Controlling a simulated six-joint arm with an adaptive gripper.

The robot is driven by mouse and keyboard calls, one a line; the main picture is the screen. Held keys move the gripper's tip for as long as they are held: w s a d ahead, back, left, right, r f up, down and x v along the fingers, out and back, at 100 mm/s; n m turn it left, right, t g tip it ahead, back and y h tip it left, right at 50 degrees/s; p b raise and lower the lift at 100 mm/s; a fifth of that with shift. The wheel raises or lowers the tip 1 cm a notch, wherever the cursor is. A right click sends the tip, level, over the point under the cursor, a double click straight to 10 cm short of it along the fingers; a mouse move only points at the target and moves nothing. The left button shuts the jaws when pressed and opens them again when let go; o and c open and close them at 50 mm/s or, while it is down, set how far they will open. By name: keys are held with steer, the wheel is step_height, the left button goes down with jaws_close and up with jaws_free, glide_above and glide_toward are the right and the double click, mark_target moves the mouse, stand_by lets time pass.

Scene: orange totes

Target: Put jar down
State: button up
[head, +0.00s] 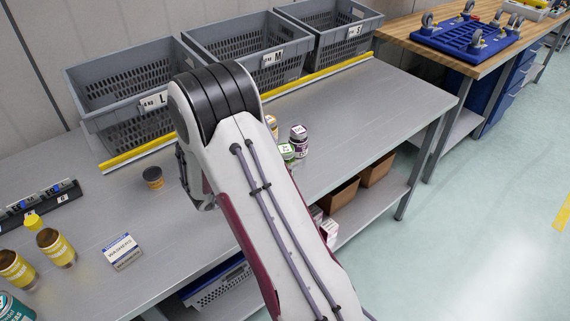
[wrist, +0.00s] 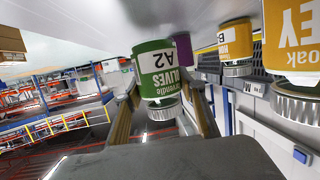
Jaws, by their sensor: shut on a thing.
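A green olives jar (wrist: 156,65) with a silver lid and a label reading A2 is between the two fingers of my gripper (wrist: 163,105) in the wrist view. The gripper is shut on it. The wrist view is upside down, with the grey tabletop along its top edge. I cannot tell whether the jar's base touches the table. In the head view the green jar (head: 286,152) shows in part beside my arm, and my arm hides the gripper's fingers.
A purple jar (head: 299,141) and a yellow jar (head: 271,123) stand close by the green jar. Grey crates (head: 150,97) line the back behind a yellow rail (head: 137,153). The tabletop's right is clear.

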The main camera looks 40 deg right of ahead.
steer(key=shift+f, duration=0.8)
steer(key=shift+f, duration=0.1)
steer(key=o, duration=1.4)
steer(key=shift+f, duration=0.1)
steer(key=shift+v, duration=6.1)
steer(key=shift+w, duration=0.1)
